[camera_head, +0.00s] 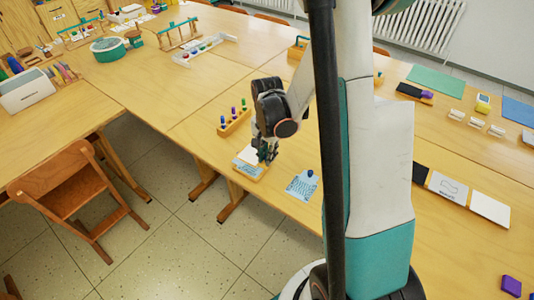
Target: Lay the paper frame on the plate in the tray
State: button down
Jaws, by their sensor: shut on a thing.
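My gripper (267,155) points down over the near edge of the middle table and is shut. A small white flat piece (248,155), which looks like the paper frame, shows at the left of its fingers; the grip itself is too small to see clearly. Just under the gripper is a low wooden tray (239,176) at the table edge. A light blue plate (248,168) shows in it, partly covered by the white piece and the fingers. I cannot tell whether the white piece touches the plate.
A wooden rack with coloured pegs (234,122) stands close behind left of the gripper. A pale blue patterned sheet with a dark blue knob (302,187) lies to the right. A chair (75,190) stands at left. My arm hides part of the right tables.

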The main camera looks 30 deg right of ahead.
jog(key=shift+f+b, duration=1.65)
jog(key=shift+f, duration=0.75)
jog(key=shift+f+b, duration=0.3)
jog(key=shift+b, duration=0.45)
dwell(0.6)
dwell(0.3)
jog(key=c, duration=1.5)
grip_release()
jog(key=shift+o, duration=0.2)
jog(key=shift+o, duration=1.2)
